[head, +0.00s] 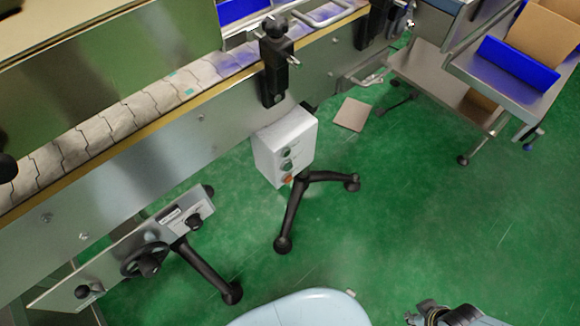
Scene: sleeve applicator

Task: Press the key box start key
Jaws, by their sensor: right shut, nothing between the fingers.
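The key box (284,145) is a white box mounted on the side of the conveyor machine, near the middle of the head view. Its front face carries a small column of keys: dark green ones (286,153) above and an orange-red one (288,179) at the bottom. Which of them is the start key I cannot read. My right gripper (430,308) is at the bottom edge, right of centre, partly cut off. It is shut and empty, well apart from the key box. My left gripper is not in view.
The conveyor (110,122) runs diagonally across the left. Below it is a panel with a handwheel (147,260). Black feet (290,225) stand on the green floor. A metal shelf (437,75) with a blue tray (518,63) is at upper right. The floor at right is clear.

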